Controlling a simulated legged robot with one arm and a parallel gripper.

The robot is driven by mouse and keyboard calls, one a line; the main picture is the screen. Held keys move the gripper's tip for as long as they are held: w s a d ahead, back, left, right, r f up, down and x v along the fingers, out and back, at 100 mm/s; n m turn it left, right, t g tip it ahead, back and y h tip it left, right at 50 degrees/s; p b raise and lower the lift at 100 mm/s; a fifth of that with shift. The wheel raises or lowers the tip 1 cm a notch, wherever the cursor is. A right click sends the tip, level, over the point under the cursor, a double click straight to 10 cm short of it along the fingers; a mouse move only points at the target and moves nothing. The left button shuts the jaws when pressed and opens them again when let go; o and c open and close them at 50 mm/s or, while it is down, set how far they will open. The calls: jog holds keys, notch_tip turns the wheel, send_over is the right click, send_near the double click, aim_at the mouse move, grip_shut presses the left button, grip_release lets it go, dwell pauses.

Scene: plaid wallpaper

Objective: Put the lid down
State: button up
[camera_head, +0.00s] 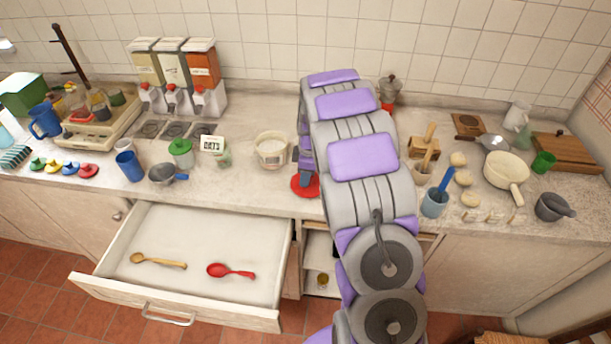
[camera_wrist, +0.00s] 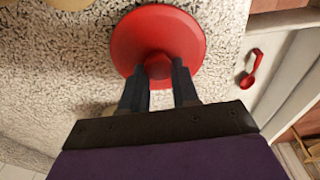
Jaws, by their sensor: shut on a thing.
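A round red lid (camera_head: 305,186) is at the front edge of the speckled counter (camera_head: 250,180), left of my arm. In the wrist view the red lid (camera_wrist: 160,38) fills the top middle, with its knob between my fingers. My gripper (camera_wrist: 160,75) is shut on that knob. In the head view my gripper (camera_head: 306,165) is partly hidden beside my arm, above the lid. The lid looks level and at or very close to the counter top; I cannot tell whether it touches.
An open drawer (camera_head: 205,224) below holds a wooden spoon (camera_head: 158,261) and a red spoon (camera_head: 230,271). A cream pot (camera_head: 271,150) stands left of the lid. A row of small coloured lids (camera_head: 63,167) lies at the left. Bare counter lies between the pot and the front edge.

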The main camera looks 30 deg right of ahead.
jog(key=o, duration=1)
notch_tip(320, 180, up, 12)
jog(key=d+p, duration=0.1)
jog(key=p, duration=0.2)
jog(key=s+a+r+m, duration=0.3)
jog(key=s+a+r, duration=0.35)
jog(key=s, duration=0.35)
jog(key=s+a+m, duration=0.2)
jog(key=s+a, duration=0.1)
jog(key=s, duration=0.7)
jog(key=s+a+m+g, duration=0.1)
jog(key=s+a+m, duration=0.2)
jog(key=s, duration=0.7)
jog(key=s+a+m+g+h, duration=0.1)
jog(key=s+a+m, duration=0.2)
jog(key=s, duration=0.7)
jog(key=shift+s+a+r, duration=0.1)
jog(key=shift+a+r, duration=0.25)
jog(key=shift+a, duration=0.3)
